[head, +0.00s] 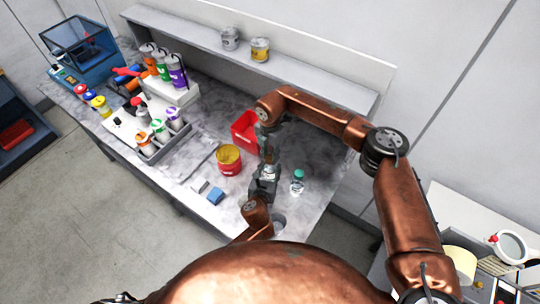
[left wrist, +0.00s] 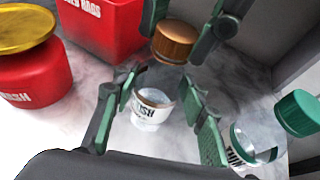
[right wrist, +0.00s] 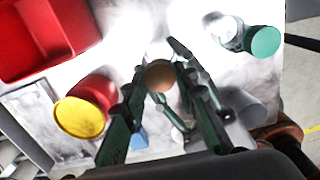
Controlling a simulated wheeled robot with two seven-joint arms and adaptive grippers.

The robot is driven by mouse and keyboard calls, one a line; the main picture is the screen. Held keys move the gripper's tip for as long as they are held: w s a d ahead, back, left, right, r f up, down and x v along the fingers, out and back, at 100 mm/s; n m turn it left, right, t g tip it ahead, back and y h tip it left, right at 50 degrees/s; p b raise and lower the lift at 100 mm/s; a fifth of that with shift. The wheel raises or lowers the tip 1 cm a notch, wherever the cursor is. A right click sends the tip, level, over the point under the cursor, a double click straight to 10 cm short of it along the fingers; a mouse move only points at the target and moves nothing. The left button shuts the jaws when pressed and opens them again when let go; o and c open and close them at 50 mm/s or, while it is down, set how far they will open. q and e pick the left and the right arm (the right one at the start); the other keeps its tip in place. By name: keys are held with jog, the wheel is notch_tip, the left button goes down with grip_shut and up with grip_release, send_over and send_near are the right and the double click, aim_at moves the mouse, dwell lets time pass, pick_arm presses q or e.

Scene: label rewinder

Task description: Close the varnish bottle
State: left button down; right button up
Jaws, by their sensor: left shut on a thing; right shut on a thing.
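The varnish bottle (left wrist: 148,116), a small clear bottle with a white label partly reading "ISH", stands between the fingers of my left gripper (left wrist: 160,95), which is shut on it. Its mouth is uncovered. A copper-brown cap (left wrist: 176,42) is held by my right gripper above the bottle, with a visible gap between them. In the right wrist view the cap (right wrist: 160,76) sits between the fingers of my right gripper (right wrist: 163,72). In the head view my left gripper (head: 265,176) is low at the worktop and my right gripper (head: 268,152) is just behind it; bottle and cap are mostly hidden there.
A thinner bottle with a teal cap (head: 298,176) stands close on the right. A red can with a yellow lid (head: 229,160) and a red rag bin (head: 244,133) are to the left and behind. A blue block (head: 216,196) lies at the front of the marble worktop (head: 320,150).

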jog(key=m, duration=0.4)
jog(key=shift+w, duration=0.1)
jog(key=m, duration=0.7)
jog(key=shift+m, duration=0.4)
jog(key=m, duration=0.3)
jog(key=shift+m, duration=0.3)
jog(key=o, duration=0.7)
jog(key=shift+r, duration=0.1)
